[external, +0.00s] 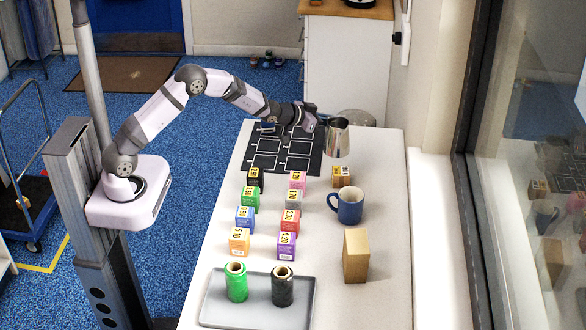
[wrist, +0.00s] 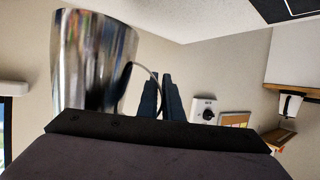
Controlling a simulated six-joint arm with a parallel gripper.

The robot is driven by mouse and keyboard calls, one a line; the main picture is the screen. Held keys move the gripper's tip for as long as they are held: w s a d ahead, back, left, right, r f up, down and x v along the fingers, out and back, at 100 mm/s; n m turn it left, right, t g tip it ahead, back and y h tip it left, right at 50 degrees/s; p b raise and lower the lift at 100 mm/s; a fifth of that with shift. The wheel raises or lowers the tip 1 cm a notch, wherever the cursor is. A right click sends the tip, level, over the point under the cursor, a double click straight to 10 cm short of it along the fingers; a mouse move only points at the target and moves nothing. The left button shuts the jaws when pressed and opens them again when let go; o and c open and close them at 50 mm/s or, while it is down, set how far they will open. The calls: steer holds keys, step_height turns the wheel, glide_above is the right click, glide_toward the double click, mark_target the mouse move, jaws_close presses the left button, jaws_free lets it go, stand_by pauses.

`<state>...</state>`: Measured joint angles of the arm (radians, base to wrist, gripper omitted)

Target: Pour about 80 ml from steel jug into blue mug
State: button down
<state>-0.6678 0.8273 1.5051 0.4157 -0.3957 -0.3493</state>
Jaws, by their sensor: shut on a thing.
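The steel jug (external: 337,138) is held in the air above the back right of the table, close to upright. My gripper (external: 312,116) is shut on its handle side, to the left of the jug. In the wrist view the shiny jug (wrist: 92,62) fills the upper left, and the dark fingers of my gripper (wrist: 162,97) meet at its handle. The blue mug (external: 349,206) stands on the table below and in front of the jug, with its handle to the left. The contents of jug and mug are not visible.
Several small coloured boxes (external: 289,221) stand in two columns left of the mug. A wooden block (external: 356,256) stands in front of the mug. A grey tray (external: 215,312) holds a green and a black spool. A black marked mat (external: 262,176) lies behind. A window wall is on the right.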

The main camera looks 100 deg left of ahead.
mark_target(343, 141)
steer(key=d+f+m+h, duration=0.1)
steer(key=d, duration=0.1)
steer(key=w+d+f+m+t+h, duration=0.1)
steer(key=d, duration=0.1)
steer(key=w+d+f+h, duration=0.1)
steer(key=d, duration=0.1)
steer(key=shift+f+m, duration=0.1)
steer(key=shift+m, duration=0.3)
steer(key=shift+n+y, duration=0.4)
steer(key=shift+y, duration=0.1)
steer(key=shift+f+b, duration=0.15)
steer(key=shift+b, duration=0.45)
